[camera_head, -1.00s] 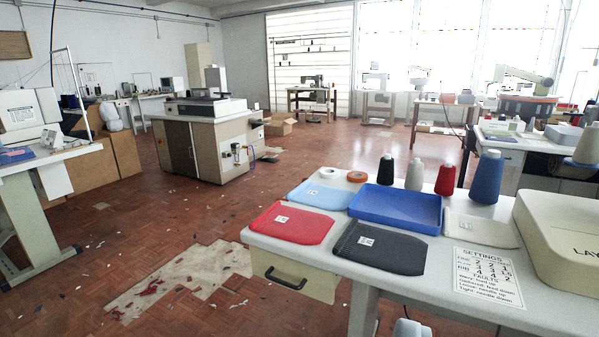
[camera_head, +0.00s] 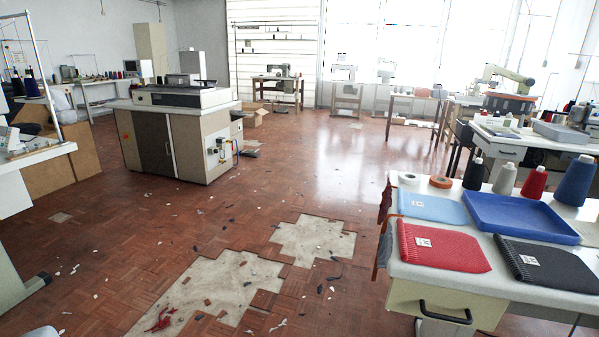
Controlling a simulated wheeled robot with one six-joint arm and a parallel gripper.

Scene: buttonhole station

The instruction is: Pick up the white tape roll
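The white tape roll (camera_head: 409,180) lies flat at the far left corner of the light grey table (camera_head: 408,272) on the right. An orange tape roll (camera_head: 440,182) lies just to its right. A light blue folded knit piece (camera_head: 433,206) lies in front of both rolls. My gripper does not show in this view.
A blue tray (camera_head: 520,216), red knit (camera_head: 443,248), dark knit (camera_head: 553,267) and several thread cones (camera_head: 505,179) share the table. A cabinet with a machine (camera_head: 170,145) stands left of centre. Open floor with bare patches (camera_head: 225,290) lies between.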

